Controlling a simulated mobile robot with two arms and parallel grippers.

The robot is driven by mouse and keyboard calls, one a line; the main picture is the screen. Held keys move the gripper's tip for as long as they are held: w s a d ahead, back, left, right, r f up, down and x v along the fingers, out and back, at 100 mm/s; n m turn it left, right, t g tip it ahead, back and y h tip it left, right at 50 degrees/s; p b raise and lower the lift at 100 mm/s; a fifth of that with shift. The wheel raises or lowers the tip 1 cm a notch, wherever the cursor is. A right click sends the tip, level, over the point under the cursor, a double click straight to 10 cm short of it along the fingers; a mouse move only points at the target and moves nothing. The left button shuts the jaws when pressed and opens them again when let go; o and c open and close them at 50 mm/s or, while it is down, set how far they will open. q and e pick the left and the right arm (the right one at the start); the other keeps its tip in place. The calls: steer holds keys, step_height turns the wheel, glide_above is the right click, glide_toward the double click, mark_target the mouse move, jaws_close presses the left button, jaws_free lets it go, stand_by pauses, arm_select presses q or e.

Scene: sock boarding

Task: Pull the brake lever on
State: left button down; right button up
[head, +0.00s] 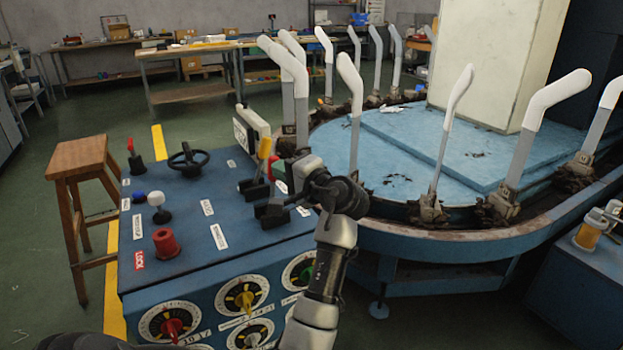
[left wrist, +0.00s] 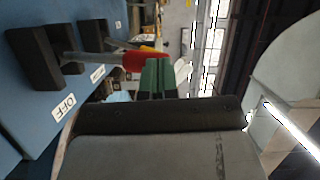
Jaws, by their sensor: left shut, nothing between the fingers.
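Two levers with black block bases stand side by side at the right rear of the blue console (head: 185,225). One has a yellow handle (head: 264,148), the other a red handle (head: 272,166). I cannot read which is the brake lever. In the left wrist view, the red handle (left wrist: 146,61) lies close to my left gripper (left wrist: 155,68), whose green fingers are shut and empty. I cannot tell whether they touch it. An OFF label (left wrist: 64,106) lies near the lever bases. In the head view, my left wrist hides part of that corner. My right gripper is out of view.
The console also carries a handwheel (head: 188,160), a red-knobbed lever (head: 131,148), a white knob (head: 158,205), a red LOCK button (head: 165,243) and front dials. A round blue machine (head: 395,150) with tall white-topped forms stands close on the right. A wooden stool (head: 80,160) stands left.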

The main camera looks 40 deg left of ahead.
arm_select(q)
steer(key=shift+s+a+n+t+h+p, duration=0.2)
steer(key=shift+s+a+n, duration=0.25)
steer(key=shift+s+n, duration=0.35)
steer(key=shift+s+a+n+t+h+p, duration=0.15)
steer(key=shift+s+a+n+h, duration=0.2)
steer(key=shift+s+n, duration=0.4)
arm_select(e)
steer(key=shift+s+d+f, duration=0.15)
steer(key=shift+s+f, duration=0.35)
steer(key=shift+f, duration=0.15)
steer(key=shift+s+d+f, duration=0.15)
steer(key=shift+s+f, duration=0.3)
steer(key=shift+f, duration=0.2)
arm_select(q)
steer(key=shift+s+a, duration=0.1)
steer(key=shift+s, duration=0.05)
steer(key=shift+r, duration=0.15)
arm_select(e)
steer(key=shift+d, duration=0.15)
